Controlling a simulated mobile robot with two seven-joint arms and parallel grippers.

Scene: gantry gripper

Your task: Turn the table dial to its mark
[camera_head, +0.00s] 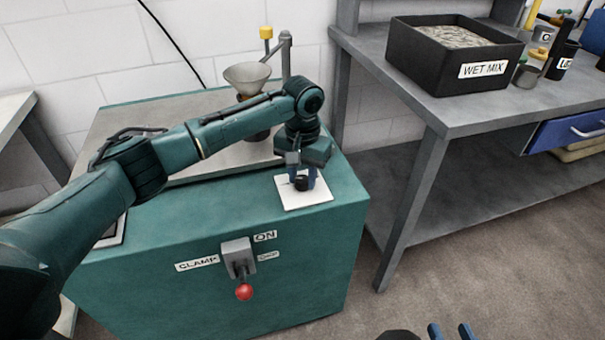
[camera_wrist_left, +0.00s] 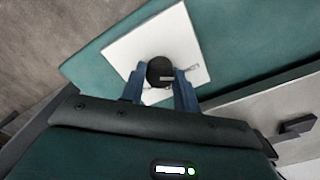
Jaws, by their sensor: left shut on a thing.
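The table dial is a small black knob (camera_head: 301,184) on a square white plate (camera_head: 306,199) on top of the teal cabinet. My left gripper (camera_head: 302,175) points down over the plate with its blue fingers shut on the knob. In the left wrist view, the fingers stand on either side of the dial (camera_wrist_left: 160,69), which has a light line on its face. Small marks show on the white plate (camera_wrist_left: 130,46), one close to the right finger; I cannot tell if the line meets one. My right gripper (camera_head: 451,332) shows only its two blue fingertips, apart and empty, at the bottom edge.
The cabinet (camera_head: 215,290) has a lever with a red knob (camera_head: 244,291) on its front, by CLAMP and ON labels. A funnel (camera_head: 247,76) stands behind my left arm. A grey workbench (camera_head: 400,90) at the right bears a black WET MIX bin (camera_head: 425,70).

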